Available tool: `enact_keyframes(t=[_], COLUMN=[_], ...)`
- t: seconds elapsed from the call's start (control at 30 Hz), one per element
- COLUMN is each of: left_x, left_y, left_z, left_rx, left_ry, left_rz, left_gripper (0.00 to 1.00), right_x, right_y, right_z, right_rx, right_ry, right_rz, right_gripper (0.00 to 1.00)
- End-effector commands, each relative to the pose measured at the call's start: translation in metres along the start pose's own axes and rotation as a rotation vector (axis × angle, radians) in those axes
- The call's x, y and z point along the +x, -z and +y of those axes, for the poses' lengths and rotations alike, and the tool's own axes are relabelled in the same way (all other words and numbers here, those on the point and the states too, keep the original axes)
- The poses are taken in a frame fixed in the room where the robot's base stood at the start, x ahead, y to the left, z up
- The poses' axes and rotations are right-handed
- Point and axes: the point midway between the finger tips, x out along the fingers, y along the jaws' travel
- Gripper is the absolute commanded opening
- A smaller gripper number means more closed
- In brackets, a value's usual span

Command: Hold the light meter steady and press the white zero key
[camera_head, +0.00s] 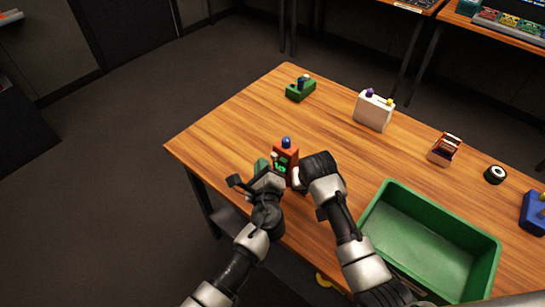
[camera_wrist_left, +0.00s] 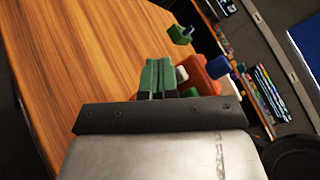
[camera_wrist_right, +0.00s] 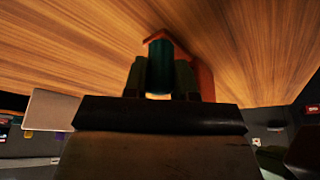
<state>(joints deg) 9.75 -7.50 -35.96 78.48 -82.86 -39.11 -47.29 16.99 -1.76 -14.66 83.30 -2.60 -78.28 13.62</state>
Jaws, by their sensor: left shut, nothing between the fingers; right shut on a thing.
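The light meter (camera_head: 287,154) is an orange-red block with a blue dome on top and a lit green display, upright at the table's near left. Its white zero key (camera_head: 274,155) sticks out at the upper left; the key also shows in the left wrist view (camera_wrist_left: 181,74), just right of my left fingertips. My left gripper (camera_head: 262,164) is shut and empty, its green fingers close beside the key; contact cannot be told. My right gripper (camera_head: 298,176) is at the meter's right side. In the right wrist view its fingers (camera_wrist_right: 160,75) are shut around a teal cylindrical part of the meter.
A green tray (camera_head: 400,185) stands at the table's right front. Along the back are a green joystick box (camera_head: 300,89), a white box (camera_head: 373,111), a red-and-white device (camera_head: 444,149), a black roll (camera_head: 495,174) and a blue block (camera_head: 534,212). The table's left part is clear.

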Motion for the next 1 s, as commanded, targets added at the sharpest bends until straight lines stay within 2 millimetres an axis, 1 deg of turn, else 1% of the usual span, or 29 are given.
enact_keyframes(t=[0.37,1.0], left_x=[0.0057,0.008], left_y=[0.004,0.0058], left_z=[-0.0049,-0.0063], left_rx=[-0.001,0.0], left_ry=[0.0,0.0], left_rz=[0.0,0.0], left_gripper=[0.0,0.0], right_x=[-0.0001,-0.0001], right_y=[0.0001,0.0001], right_z=[0.0,0.0], right_rx=[0.0,0.0], right_ry=[0.0,0.0], right_rz=[0.0,0.0], right_gripper=[0.0,0.0])
